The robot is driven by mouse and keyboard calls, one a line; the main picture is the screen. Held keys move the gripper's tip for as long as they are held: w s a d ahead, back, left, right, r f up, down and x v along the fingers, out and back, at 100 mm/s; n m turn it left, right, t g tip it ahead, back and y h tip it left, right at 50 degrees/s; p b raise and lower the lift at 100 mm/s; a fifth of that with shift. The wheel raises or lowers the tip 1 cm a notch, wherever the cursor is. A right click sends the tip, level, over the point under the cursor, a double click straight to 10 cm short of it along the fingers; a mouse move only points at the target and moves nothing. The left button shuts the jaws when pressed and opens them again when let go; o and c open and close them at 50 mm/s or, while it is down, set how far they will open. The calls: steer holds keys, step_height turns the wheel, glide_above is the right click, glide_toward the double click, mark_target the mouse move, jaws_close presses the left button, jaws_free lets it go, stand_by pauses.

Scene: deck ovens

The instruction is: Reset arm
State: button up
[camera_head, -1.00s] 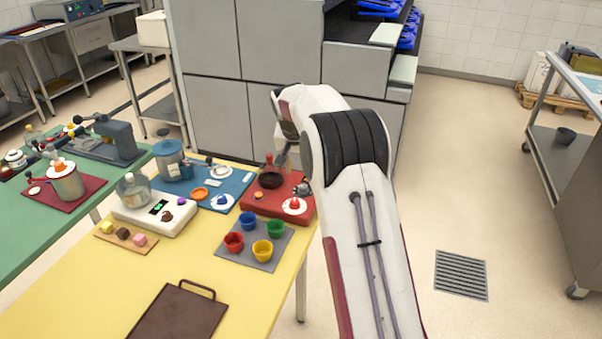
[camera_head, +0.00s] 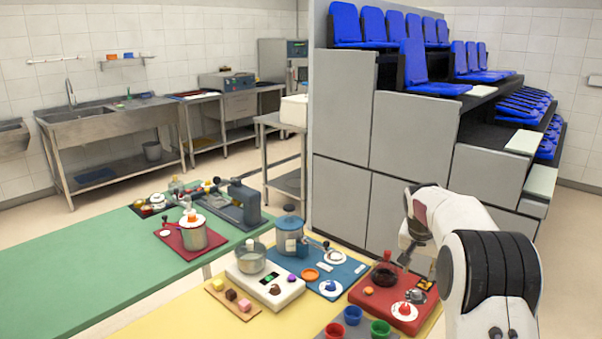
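My white arm (camera_head: 448,215) with black joint covers stands at the right of the yellow table. Its wrist bends down behind the red tray (camera_head: 398,322). My gripper (camera_head: 403,264) is small and dark here, beside the dark pan (camera_head: 384,274) on that tray. I cannot tell whether it touches anything or whether its fingers are open or shut.
The yellow table (camera_head: 180,325) also bears a blue tray (camera_head: 347,273), a white scale (camera_head: 268,289) and coloured cups (camera_head: 352,315). The green table (camera_head: 90,275) is at left. Grey cabinets with blue seat-like pieces (camera_head: 425,70) rise behind my arm.

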steer(key=s+a+f+n+g, duration=0.1)
steer(key=s+f, duration=0.2)
steer(key=s+a+r+n+t+y, duration=0.1)
steer(key=s+a+r, duration=0.3)
steer(key=s, duration=1)
steer(key=s+a+r+n+t, duration=0.1)
steer(key=s+a+r+n, duration=0.2)
steer(key=s, duration=1.2)
steer(key=s+a+r+n+t+y, duration=0.1)
steer(key=s+a+r, duration=0.6)
steer(key=s+a, duration=0.3)
steer(key=s, duration=0.4)
steer(key=shift+s+a+n+y, duration=0.2)
steer(key=shift+a+n+y, duration=0.1)
steer(key=shift+a+n, duration=0.1)
steer(key=shift+w, duration=0.1)
stand_by(1.3)
